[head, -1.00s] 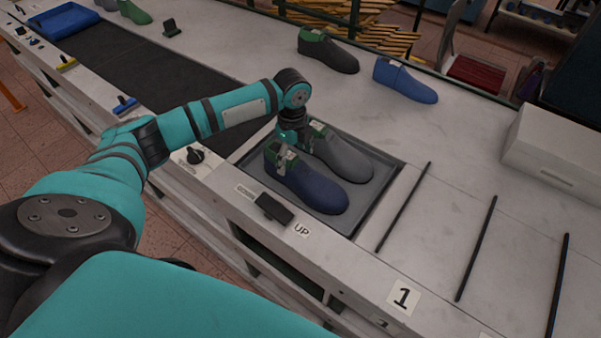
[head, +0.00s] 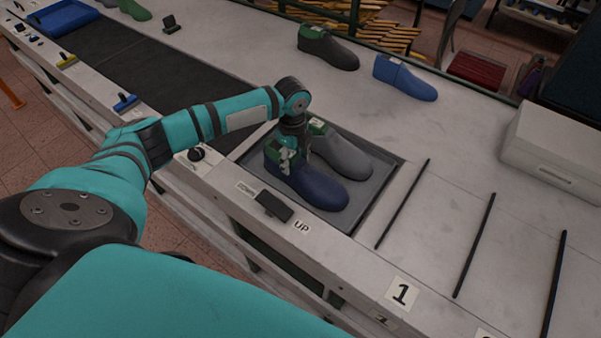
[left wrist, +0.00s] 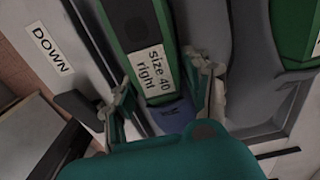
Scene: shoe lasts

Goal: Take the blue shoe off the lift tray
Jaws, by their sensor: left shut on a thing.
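The dark blue shoe (head: 305,183) stands on the grey lift tray (head: 375,207), on its near side. Its green top carries a label reading "size 40 right" in the left wrist view (left wrist: 151,72). My left gripper (head: 287,158) is over the heel end and shut on the blue shoe, with one finger on each side of its upper part. The fingers also show in the left wrist view (left wrist: 163,95). A grey shoe (head: 342,157) with a green top stands beside it on the tray. My right gripper is not in view.
An UP/DOWN switch (head: 273,206) sits at the tray's near edge. A dark grey shoe (head: 328,48) and a lighter blue shoe (head: 405,78) stand farther back. Black divider bars (head: 475,245) and a white box (head: 555,150) are to the right.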

